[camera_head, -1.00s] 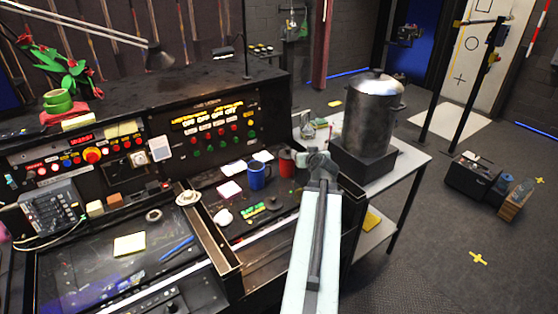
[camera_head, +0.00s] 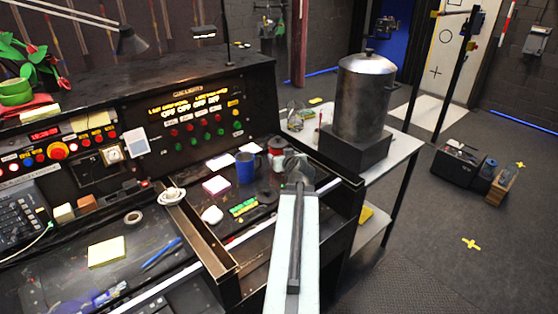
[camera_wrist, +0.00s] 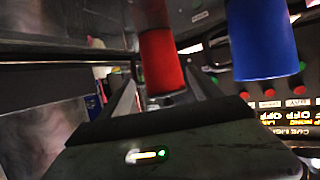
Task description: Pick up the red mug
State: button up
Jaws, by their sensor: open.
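The red mug (camera_head: 276,153) stands on the console's desk to the right of the blue mug (camera_head: 246,167), partly hidden behind my gripper (camera_head: 298,168) in the head view. In the wrist view the red mug (camera_wrist: 160,62) shows between the two fingers of my gripper (camera_wrist: 158,88), and the blue mug (camera_wrist: 262,42) stands to the right. My gripper is open and holds nothing. I cannot tell whether a finger touches the red mug.
A large metal urn (camera_head: 363,98) stands on a dark box on a side table (camera_head: 405,148) to the right. A button panel (camera_head: 190,110) rises behind the mugs. Sticky notes (camera_head: 216,185) and a white lump (camera_head: 212,215) lie left of my arm.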

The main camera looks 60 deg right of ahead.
jog(key=b+x, duration=0.3)
jog(key=x, duration=0.4)
jog(key=shift+w+d+f, duration=0.2)
jog(key=shift+w+f, duration=0.05)
jog(key=shift+w, duration=0.05)
jog(key=shift+a+r, duration=0.1)
grip_shut()
notch_tip(320, 180, up, 10)
jog(key=p, duration=1)
jog(key=shift+r, duration=0.15)
